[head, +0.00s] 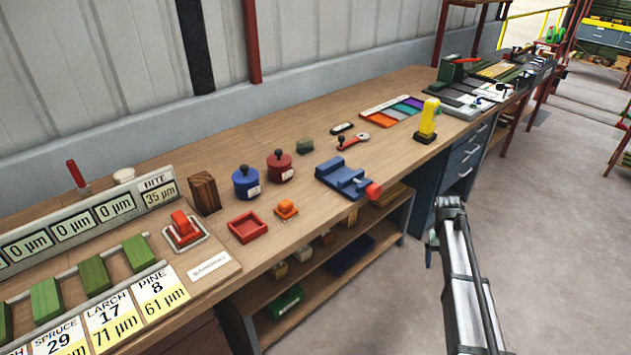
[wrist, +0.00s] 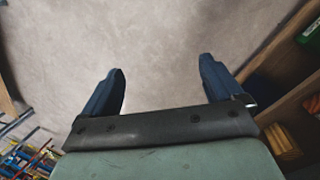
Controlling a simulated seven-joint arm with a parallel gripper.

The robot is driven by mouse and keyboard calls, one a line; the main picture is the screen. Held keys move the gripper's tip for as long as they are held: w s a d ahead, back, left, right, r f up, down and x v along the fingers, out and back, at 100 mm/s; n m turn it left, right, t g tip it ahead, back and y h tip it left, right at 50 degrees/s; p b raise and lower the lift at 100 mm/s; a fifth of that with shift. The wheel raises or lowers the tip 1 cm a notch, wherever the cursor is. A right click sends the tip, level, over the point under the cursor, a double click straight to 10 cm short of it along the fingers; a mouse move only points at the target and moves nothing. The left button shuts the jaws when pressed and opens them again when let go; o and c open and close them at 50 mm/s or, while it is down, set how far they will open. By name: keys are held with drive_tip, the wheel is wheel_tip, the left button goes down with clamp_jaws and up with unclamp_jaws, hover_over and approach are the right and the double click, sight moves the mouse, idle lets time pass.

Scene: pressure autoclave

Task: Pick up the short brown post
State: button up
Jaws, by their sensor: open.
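The short brown post (head: 204,192) is a dark wooden block standing upright on the workbench in the head view, left of the blue pot and behind the red lever switch. It is not visible in the wrist view. My gripper (wrist: 162,82) shows in the wrist view with its two blue fingers wide apart and nothing between them, over bare floor. In the head view my arm (head: 462,265) is in front of the bench at the right, well away from the post.
On the workbench (head: 290,205), a blue pot (head: 246,182), a red pot (head: 280,166), a red tray (head: 247,227), an orange piece (head: 287,208) and a blue vise (head: 343,178) stand right of the post. A label display (head: 95,225) is at left. Open shelves lie below.

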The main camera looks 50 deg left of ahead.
drive_tip(key=s+a+r+n+t+y, duration=0.1)
drive_tip(key=s+a+r, duration=0.1)
drive_tip(key=a+r, duration=1.25)
drive_tip(key=s+a+r+n+t, duration=0.1)
drive_tip(key=s+a+r+n, duration=0.15)
drive_tip(key=a+r, duration=1.25)
wheel_tip(320, 180, up, 5)
drive_tip(key=n+g+y, duration=0.2)
drive_tip(key=n, duration=0.5)
hover_over(203, 178)
drive_tip(key=shift+w+f, duration=0.1)
drive_tip(key=shift+f, duration=0.25)
wheel_tip(203, 178, down, 8)
drive_tip(key=shift+r, duration=0.1)
drive_tip(key=shift+s+a+f, duration=0.1)
drive_tip(key=shift+s+f, duration=0.1)
drive_tip(key=shift+f, duration=1.2)
drive_tip(key=shift+s+a+f, duration=0.1)
drive_tip(key=shift+s+f, duration=0.05)
drive_tip(key=shift+f, duration=1.25)
drive_tip(key=c, duration=1.3)
